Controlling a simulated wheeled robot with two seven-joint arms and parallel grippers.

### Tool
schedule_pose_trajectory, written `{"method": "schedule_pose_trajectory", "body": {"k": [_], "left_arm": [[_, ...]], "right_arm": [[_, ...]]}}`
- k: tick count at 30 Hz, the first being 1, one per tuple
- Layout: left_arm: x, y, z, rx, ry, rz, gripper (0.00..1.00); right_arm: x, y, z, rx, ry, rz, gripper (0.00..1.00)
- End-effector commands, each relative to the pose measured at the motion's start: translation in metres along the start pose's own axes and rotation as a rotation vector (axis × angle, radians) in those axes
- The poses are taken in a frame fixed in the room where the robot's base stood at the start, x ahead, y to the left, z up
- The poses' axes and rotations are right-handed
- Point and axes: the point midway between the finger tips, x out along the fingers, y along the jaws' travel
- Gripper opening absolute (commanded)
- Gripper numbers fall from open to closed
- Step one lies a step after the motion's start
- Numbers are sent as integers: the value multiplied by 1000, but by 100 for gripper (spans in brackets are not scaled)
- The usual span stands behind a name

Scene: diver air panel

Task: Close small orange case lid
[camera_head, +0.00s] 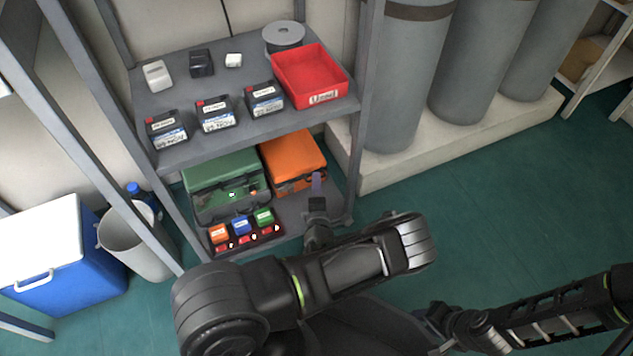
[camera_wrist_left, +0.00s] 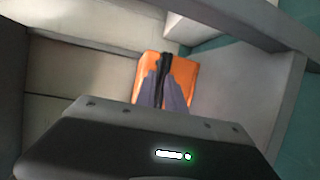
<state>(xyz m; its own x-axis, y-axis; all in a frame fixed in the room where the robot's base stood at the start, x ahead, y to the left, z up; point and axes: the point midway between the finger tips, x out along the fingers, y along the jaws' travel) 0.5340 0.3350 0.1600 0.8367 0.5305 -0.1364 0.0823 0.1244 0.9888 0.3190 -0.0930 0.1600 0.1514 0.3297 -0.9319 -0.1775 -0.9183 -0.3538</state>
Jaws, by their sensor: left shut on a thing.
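The orange case (camera_head: 290,152) sits on the lower shelf, right of a larger green case. Its lid looks down or nearly so; I cannot tell whether it is fully closed. My left gripper (camera_head: 317,183) is at the case's front right side. In the left wrist view, the orange case (camera_wrist_left: 184,68) lies straight ahead, and the two fingers of my left gripper (camera_wrist_left: 162,78) are close together on a narrow dark part in front of it, which looks like its handle or latch. The fingers hide part of the case. My right arm shows at the lower right; its fingers are not clear.
The green case (camera_head: 215,170) stands left of the orange one. Several small coloured boxes, one of them orange (camera_head: 218,232), stand at the shelf's front left. The upper shelf (camera_head: 190,150) holds black boxes and a red bin (camera_head: 310,75). A shelf post (camera_head: 365,100) stands right of the case.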

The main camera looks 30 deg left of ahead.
Motion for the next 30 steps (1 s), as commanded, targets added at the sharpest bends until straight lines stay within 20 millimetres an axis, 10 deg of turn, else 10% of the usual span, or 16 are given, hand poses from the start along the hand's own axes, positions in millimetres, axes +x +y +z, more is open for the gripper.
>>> {"method": "schedule_pose_trajectory", "body": {"k": [8,9,14,30], "left_arm": [[-6,-20,-2,5,4,-45,0],[-6,-20,-2,5,4,-46,18],[-6,-19,-3,6,5,-45,30],[-12,-14,-2,4,12,-42,30]], "right_arm": [[3,1,0,0,0,0,36],[3,1,0,0,0,0,36],[2,1,0,0,0,0,36],[-3,-1,0,0,0,1,36]]}}
